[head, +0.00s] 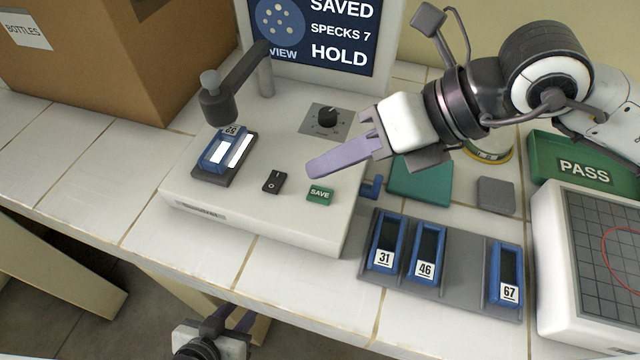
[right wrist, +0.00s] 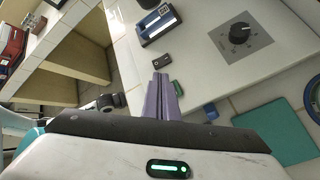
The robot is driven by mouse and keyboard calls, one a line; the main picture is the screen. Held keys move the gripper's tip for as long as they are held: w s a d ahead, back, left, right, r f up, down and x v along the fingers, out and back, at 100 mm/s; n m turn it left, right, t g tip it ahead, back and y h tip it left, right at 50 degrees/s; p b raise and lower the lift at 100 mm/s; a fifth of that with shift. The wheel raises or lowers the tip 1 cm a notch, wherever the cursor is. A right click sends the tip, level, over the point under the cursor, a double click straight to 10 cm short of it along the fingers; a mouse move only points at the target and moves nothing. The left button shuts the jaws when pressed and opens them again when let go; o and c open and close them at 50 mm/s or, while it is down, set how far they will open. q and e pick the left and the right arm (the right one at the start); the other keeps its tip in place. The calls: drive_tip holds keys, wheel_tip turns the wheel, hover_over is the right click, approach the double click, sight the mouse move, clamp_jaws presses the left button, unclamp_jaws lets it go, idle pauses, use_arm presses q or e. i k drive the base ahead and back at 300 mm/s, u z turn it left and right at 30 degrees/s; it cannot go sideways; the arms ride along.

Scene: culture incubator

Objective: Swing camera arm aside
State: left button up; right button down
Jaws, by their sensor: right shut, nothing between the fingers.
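The dark grey camera arm (head: 240,72) stands on a post at the back of the white imaging unit (head: 270,225). Its camera head (head: 217,100) hangs above a blue slide holder (head: 222,152) in a dark recess. My right gripper (head: 312,168) is shut and empty. It is above the unit near the green SAVE button (head: 320,195), to the right of the camera arm and apart from it. In the right wrist view its fingers (right wrist: 160,92) are together. My left gripper (head: 238,320) is low at the bottom edge, below the bench top; its finger opening is unclear.
The screen (head: 315,30) reads SAVED, SPECKS 7, HOLD. A knob (head: 328,117) and black switch (head: 274,182) sit on the unit. A grey rack (head: 455,270) holds blue holders 31, 46 and 67. A cardboard box (head: 110,50) stands at back left.

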sight(217, 101)
drive_tip(key=k, duration=1.5)
